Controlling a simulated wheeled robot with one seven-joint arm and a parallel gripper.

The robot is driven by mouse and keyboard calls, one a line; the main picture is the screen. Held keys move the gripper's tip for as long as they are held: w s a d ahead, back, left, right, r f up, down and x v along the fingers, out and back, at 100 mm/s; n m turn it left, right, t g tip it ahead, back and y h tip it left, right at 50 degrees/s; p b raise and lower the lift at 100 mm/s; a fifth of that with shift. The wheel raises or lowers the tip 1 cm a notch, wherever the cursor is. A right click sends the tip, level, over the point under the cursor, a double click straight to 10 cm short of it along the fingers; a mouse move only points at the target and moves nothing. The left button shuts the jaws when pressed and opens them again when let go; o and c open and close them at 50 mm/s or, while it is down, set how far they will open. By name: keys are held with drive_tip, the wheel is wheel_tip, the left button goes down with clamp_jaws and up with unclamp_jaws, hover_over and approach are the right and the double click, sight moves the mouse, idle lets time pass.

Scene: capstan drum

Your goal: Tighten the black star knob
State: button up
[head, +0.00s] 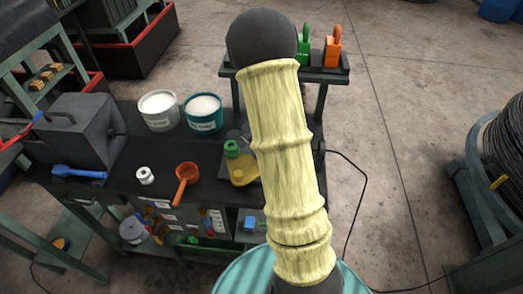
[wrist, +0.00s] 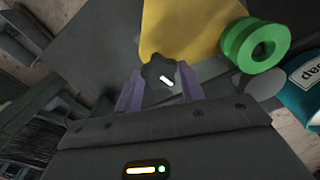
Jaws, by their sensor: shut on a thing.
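The black star knob (wrist: 158,70) shows in the wrist view, with a short white mark on its face. My gripper (wrist: 160,87) has purple fingers, one on each side of the knob, and is shut on it. A yellow part (wrist: 185,25) and a green ring (wrist: 257,46) lie just beyond the knob. In the head view the same yellow part (head: 242,172) and green ring (head: 232,149) show on the bench, left of my arm. The knob and my gripper are hidden behind my arm in that view.
On the dark bench (head: 110,189) are a white tub (head: 159,112), a teal tub (head: 204,115), an orange scoop (head: 186,178), a white spool (head: 145,175) and a blue tool (head: 78,173). Green and orange padlocks (head: 332,49) stand on a raised shelf behind. A cable reel (head: 497,160) stands right.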

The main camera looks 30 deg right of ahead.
drive_tip(key=shift+r+m+p, duration=0.1)
drive_tip(key=shift+m+p, duration=0.3)
drive_tip(key=shift+m, duration=1.3)
drive_tip(key=o, duration=1)
wheel_tip(320, 180, up, 17)
drive_tip(key=shift+r+b, duration=0.15)
drive_tip(key=shift+b, duration=0.85)
